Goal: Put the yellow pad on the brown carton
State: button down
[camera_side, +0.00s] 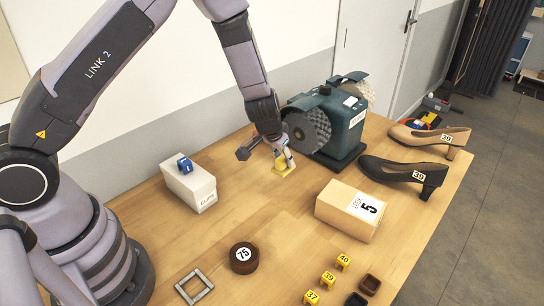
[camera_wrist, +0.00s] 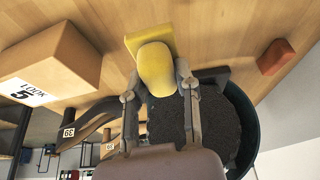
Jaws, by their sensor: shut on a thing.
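My gripper (camera_side: 284,160) is shut on the yellow pad (camera_side: 283,169), which hangs at the fingertips close to the tabletop, in front of the bench grinder. I cannot tell whether the pad touches the table. In the wrist view the pad (camera_wrist: 155,62) sits between the two fingers (camera_wrist: 158,85), with a flat plate and a rounded part. The brown carton (camera_side: 342,212), with a white "LOOK 5" label, stands closed to the right and nearer the side camera. It also shows at the left of the wrist view (camera_wrist: 55,62). Its top is bare.
A green bench grinder (camera_side: 342,125) stands right behind my gripper. A tan shoe (camera_side: 425,135) and black shoe (camera_side: 400,173) lie at the right. A white box (camera_side: 188,188) with a blue item, a brown disc (camera_side: 244,258) and small yellow markers (camera_side: 328,278) stand around the table.

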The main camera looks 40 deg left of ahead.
jog(key=s+d+r+m+g+h, duration=0.1)
jog(key=s+d+r+m+h, duration=0.1)
jog(key=s+d+r+m, duration=0.3)
jog(key=s+d+r+m+h, duration=0.1)
jog(key=s+d+r+m, duration=0.2)
jog(key=d+r+m, duration=0.3)
jog(key=n, duration=0.1)
send_near(359, 200)
jog(key=shift+w+d+f, duration=0.55)
jog(key=shift+w+f, duration=0.1)
jog(key=shift+f, duration=0.1)
jog(key=shift+w+f, duration=0.15)
jog(key=shift+f, duration=0.1)
jog(key=shift+w+d+f, duration=0.1)
jog(key=shift+f, duration=1.5)
jog(key=shift+f, duration=0.1)
jog(key=c, duration=0.8)
grip_release()
